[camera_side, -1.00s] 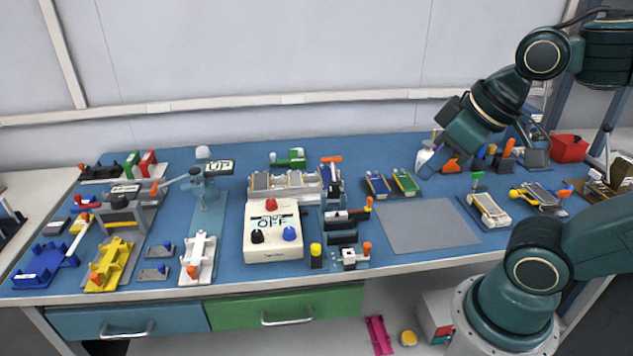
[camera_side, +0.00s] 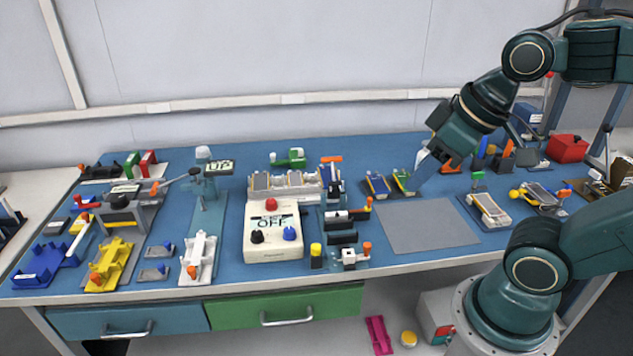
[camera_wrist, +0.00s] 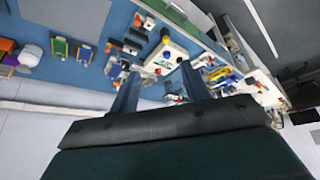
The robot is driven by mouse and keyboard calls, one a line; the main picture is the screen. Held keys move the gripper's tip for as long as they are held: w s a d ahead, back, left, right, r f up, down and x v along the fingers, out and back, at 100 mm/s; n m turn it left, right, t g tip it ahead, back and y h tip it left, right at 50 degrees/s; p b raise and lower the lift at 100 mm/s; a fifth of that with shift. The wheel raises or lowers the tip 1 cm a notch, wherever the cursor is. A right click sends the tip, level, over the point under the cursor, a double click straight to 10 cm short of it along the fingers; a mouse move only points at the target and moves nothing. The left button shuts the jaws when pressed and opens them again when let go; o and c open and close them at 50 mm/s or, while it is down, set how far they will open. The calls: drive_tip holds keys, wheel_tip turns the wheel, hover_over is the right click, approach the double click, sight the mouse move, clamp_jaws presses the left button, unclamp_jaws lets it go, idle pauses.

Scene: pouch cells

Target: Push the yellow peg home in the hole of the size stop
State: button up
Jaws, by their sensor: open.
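A yellow-topped peg (camera_side: 316,249) stands upright in a dark block near the table's front edge, left of a small white block with an orange knob (camera_side: 349,257). I cannot tell how deep the peg sits, nor which block is the size stop. The yellow top also shows small in the wrist view (camera_wrist: 165,31). My gripper (camera_side: 420,163) is open, above the back of the table by the green cell, well to the right of and behind the peg. In the wrist view my gripper's fingers (camera_wrist: 158,85) are apart with nothing held between them.
A control box (camera_side: 272,232) with red, black and blue knobs stands left of the peg. A dark clamp device (camera_side: 341,222) is behind it. Blue and green cells (camera_side: 376,186) lie beneath and left of my gripper. A bare grey mat (camera_side: 420,228) leaves free room at the right.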

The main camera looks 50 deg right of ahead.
drive_tip(key=w+d+f+n+t+y, duration=0.1)
drive_tip(key=w+f+n+y, duration=0.2)
drive_tip(key=f, duration=0.5)
drive_tip(key=w+d+f+n+t+y, duration=0.1)
drive_tip(key=w+f+n+y, duration=0.2)
drive_tip(key=w+f, duration=0.3)
drive_tip(key=w+d+f+n+t+y, duration=0.1)
drive_tip(key=w+f+y, duration=0.3)
drive_tip(key=f, duration=0.5)
drive_tip(key=shift+w+d+f+n+t+y, duration=0.15)
drive_tip(key=shift+d+f+n+t+y, duration=0.2)
drive_tip(key=shift+n, duration=0.55)
drive_tip(key=shift+w+d+f+m+t, duration=0.15)
drive_tip(key=shift+d+f+m+t, duration=0.15)
drive_tip(key=shift+d+f+t, duration=0.25)
drive_tip(key=shift+a+r, duration=0.1)
drive_tip(key=shift+x, duration=0.85)
